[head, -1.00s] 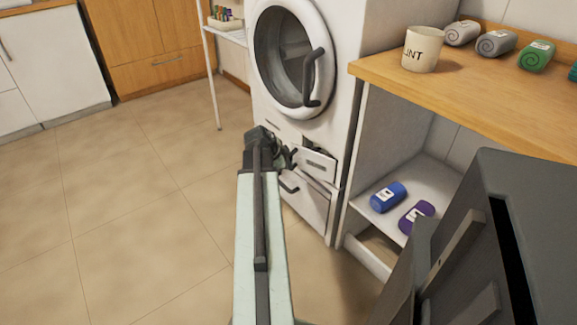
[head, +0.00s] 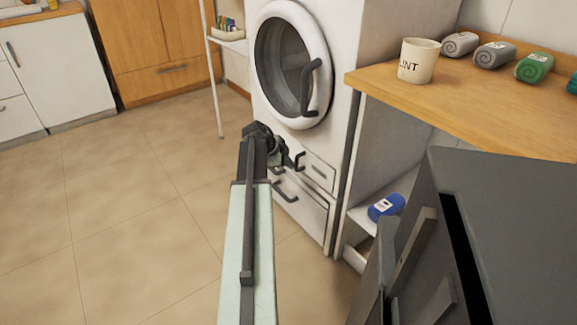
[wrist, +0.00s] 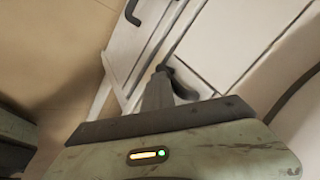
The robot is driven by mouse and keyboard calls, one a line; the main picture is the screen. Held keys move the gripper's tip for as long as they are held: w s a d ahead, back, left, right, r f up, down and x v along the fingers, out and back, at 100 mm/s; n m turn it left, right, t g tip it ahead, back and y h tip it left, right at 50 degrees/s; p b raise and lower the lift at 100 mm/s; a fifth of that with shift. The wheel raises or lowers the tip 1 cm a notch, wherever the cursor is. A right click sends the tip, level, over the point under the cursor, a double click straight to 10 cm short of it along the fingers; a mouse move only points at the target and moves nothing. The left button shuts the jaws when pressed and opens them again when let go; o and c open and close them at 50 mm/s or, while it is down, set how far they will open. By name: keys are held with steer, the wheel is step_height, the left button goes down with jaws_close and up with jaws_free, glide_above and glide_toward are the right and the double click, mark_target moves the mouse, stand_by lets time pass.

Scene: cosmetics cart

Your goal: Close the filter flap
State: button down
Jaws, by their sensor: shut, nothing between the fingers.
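The white washing machine (head: 345,110) stands at the centre of the head view, with its round door above. The filter flap (head: 319,172) is a small white panel low on its front, beside a dark handle (head: 300,161). The flap looks nearly flush with the front, but its left part is hidden behind my arm. My gripper (head: 287,160) is shut and empty right at the flap's left side. In the wrist view my gripper (wrist: 160,80) is close against the white front. I cannot tell whether it touches the flap.
A lower drawer (head: 300,212) with a dark handle is under the flap. A wooden counter (head: 450,98) on the right holds a LINT cup (head: 417,62) and rolled towels. A blue roll (head: 386,207) lies on the shelf below. The tiled floor (head: 130,200) on the left is clear.

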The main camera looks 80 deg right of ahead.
steer(key=a+f+p+v, duration=0.1)
steer(key=a+p+v, duration=0.1)
steer(key=p+v, duration=0.6)
steer(key=v, duration=0.4)
steer(key=shift+w+a+f, duration=0.2)
steer(key=shift+a+f, duration=0.05)
steer(key=shift+a, duration=0.05)
